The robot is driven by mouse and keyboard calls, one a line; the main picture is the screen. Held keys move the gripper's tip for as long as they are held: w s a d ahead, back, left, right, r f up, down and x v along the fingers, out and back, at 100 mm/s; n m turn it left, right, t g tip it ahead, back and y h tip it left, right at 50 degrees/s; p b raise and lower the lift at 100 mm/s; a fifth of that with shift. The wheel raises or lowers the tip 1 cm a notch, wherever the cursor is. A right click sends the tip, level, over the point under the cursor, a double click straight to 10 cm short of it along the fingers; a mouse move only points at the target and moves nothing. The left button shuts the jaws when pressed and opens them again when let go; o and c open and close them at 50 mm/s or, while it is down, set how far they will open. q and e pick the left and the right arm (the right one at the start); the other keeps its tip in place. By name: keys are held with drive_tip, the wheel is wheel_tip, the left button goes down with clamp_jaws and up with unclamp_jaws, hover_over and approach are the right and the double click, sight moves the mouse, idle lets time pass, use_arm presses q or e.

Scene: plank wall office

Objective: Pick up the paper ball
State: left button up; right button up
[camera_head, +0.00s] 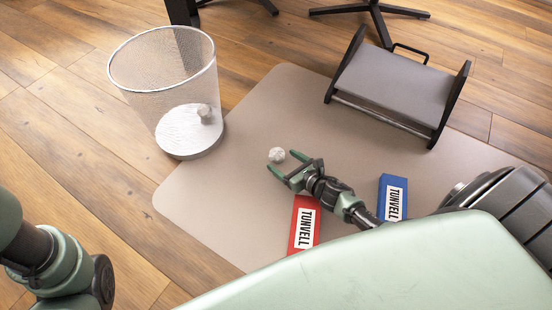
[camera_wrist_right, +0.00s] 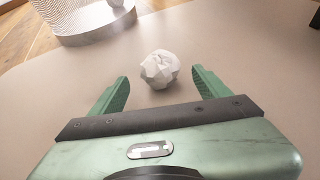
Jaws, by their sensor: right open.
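A crumpled white paper ball (camera_head: 277,155) lies on the beige floor mat (camera_head: 240,120). My right gripper (camera_head: 281,163) is open, with its two green fingers reaching toward the ball. In the right wrist view the paper ball (camera_wrist_right: 160,69) shows just beyond and centred between the open fingertips (camera_wrist_right: 160,83). The ball is apart from both fingers, and nothing is held. My left arm shows at the lower left of the head view, but its gripper is out of view.
A footrest (camera_head: 395,85) stands at the back right. A red box (camera_head: 303,225) and a blue box (camera_head: 392,197) lie near my right arm. Chair legs show at the top.

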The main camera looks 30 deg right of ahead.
sight(282, 160)
drive_tip(key=b+x, duration=0.2)
drive_tip(key=x, duration=0.2)
drive_tip(key=shift+d+f, duration=0.1)
drive_tip(key=shift+f, duration=0.05)
drive_tip(key=shift+w+b, duration=0.35)
drive_tip(key=shift+b, duration=0.05)
drive_tip(key=c, duration=1.4)
